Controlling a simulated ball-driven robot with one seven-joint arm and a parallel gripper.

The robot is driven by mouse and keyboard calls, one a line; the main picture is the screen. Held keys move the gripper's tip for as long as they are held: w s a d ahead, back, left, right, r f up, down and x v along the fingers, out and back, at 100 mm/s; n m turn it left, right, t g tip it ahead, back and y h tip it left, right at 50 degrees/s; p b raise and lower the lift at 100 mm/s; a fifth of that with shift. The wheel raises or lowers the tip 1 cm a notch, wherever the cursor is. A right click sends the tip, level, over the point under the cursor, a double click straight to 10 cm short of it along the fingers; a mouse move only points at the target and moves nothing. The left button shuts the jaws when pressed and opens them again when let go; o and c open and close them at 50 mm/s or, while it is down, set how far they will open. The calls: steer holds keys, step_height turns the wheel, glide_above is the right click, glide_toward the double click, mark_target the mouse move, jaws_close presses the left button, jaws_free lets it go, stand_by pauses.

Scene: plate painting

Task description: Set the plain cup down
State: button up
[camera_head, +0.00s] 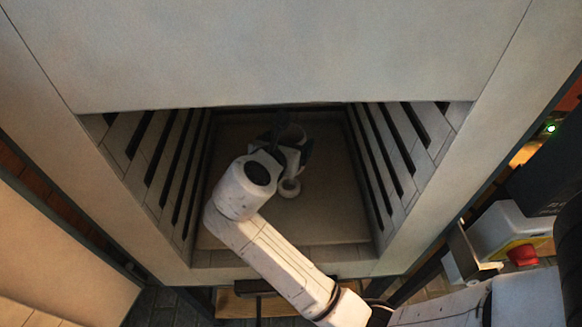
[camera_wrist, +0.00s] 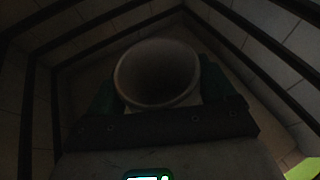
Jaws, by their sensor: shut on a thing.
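The plain cup (camera_wrist: 157,72) is pale and round-mouthed. In the wrist view its open rim faces the camera, and dark fingers stand on both sides of it. My gripper (camera_wrist: 155,90) is shut on the cup. In the head view my arm reaches into a box-like chamber, and the cup (camera_head: 294,134) shows in part behind my wrist and the dark gripper (camera_head: 285,145). A small pale round thing (camera_head: 290,188) shows just below the gripper; I cannot tell what it is. The cup's base is hidden, so I cannot tell whether it touches the chamber floor.
The chamber has slotted side walls (camera_head: 385,160) and a flat, mostly bare floor (camera_head: 330,215). A thick pale front panel (camera_head: 270,55) hangs above the opening. A white box with a red part (camera_head: 522,254) stands outside at the right. The wrist view is dark.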

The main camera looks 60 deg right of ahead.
steer(key=shift+f+b, duration=0.55)
steer(key=shift+f, duration=2.8)
steer(key=shift+f, duration=0.1)
steer(key=o, duration=1.2)
steer(key=p+v, duration=0.1)
steer(key=v, duration=1.1)
